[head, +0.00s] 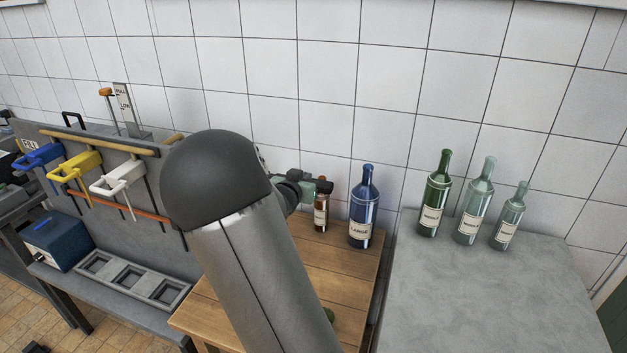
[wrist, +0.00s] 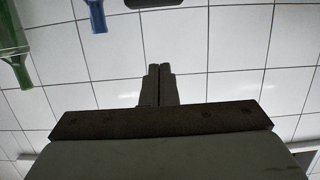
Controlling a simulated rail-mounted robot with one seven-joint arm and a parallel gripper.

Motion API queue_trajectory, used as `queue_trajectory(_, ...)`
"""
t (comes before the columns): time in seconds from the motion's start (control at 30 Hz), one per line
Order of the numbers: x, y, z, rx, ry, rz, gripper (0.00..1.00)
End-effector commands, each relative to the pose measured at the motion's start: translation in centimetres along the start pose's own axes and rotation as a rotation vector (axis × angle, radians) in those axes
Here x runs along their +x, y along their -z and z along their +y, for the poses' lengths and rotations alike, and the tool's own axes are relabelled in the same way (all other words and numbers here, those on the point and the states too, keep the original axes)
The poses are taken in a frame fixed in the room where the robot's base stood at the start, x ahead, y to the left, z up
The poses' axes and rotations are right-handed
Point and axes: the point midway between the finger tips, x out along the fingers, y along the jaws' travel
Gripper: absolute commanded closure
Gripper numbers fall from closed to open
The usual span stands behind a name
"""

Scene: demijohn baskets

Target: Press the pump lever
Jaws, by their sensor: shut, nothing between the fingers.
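A lever with an orange knob (head: 105,92) stands upright at the back left in the head view, beside a plate (head: 123,108) marked FULL and LOW. It looks like the pump lever, but its lower part is small and I cannot make out its joint. My gripper (head: 318,184) is far to the right of it, near a small brown bottle, and partly hidden behind my arm. In the wrist view my gripper (wrist: 158,85) has both fingers together with nothing between them. The lever does not show in the wrist view.
Blue (head: 40,156), yellow (head: 78,166) and white (head: 118,178) handled pieces line a grey panel. The brown bottle (head: 321,216) and a blue bottle (head: 363,212) stand on a wooden table (head: 345,272). Several bottles stand on a grey counter (head: 480,300). A tiled wall is close behind.

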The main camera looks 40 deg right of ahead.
Motion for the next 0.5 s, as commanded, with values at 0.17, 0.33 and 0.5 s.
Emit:
queue_trajectory(0.17, 2.6, 0.0, 0.2, -0.003, -0.004, -0.002, 1.0)
queue_trajectory(0.33, 6.3, 0.1, 0.2, -0.003, -0.004, -0.002, 1.0)
queue_trajectory(0.5, 9.8, 0.1, 0.1, -0.001, -0.002, -0.003, 1.0)
